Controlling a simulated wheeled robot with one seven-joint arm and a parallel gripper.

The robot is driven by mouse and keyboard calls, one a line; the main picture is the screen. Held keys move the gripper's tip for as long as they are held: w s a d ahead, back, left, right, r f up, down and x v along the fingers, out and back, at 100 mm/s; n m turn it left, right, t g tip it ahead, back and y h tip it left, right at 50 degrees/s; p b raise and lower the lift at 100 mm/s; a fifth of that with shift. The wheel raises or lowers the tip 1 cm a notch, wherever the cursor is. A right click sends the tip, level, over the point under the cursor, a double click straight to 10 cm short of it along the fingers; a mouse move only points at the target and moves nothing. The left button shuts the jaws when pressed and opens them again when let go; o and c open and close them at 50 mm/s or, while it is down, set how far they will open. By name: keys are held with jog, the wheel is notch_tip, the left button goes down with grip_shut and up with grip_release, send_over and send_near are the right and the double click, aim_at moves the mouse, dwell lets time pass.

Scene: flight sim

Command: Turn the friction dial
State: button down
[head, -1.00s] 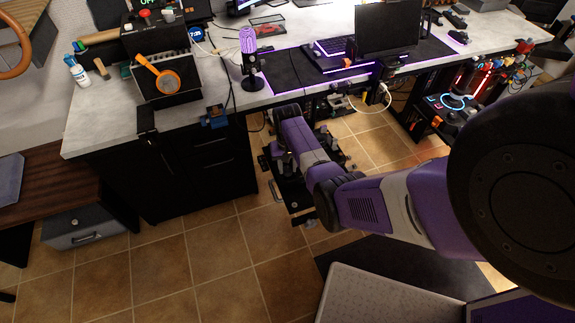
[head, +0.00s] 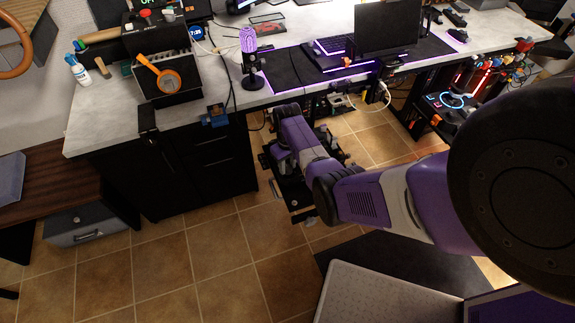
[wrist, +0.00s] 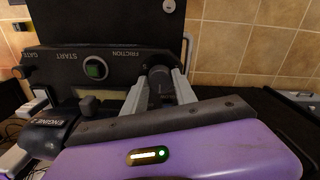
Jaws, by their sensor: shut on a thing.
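In the wrist view a dark control panel (wrist: 70,62) carries upside-down labels, among them FRICTION, START and GATE. The friction dial (wrist: 158,76) is a dark round knob beside the FRICTION label. My gripper (wrist: 158,84) has its two grey fingers on either side of this dial, shut on it. The fingers and the dark shadow between them hide part of the dial, and its pointer setting cannot be read. In the head view my purple arm reaches down in front of the desk, and the gripper and dial cannot be made out there.
A small knob (wrist: 18,72) is by the GATE label. An ENGINE-labelled dark part (wrist: 60,132) is close to my gripper's left. In the head view the desk (head: 110,110) stands above my forearm. The tiled floor (head: 190,260) is open at left.

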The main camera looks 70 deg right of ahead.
aim_at(287, 168)
jog(key=c, duration=1)
grip_release()
jog(key=shift+r+p, duration=0.6)
jog(key=shift+r, duration=3.3)
jog(key=shift+a, duration=0.1)
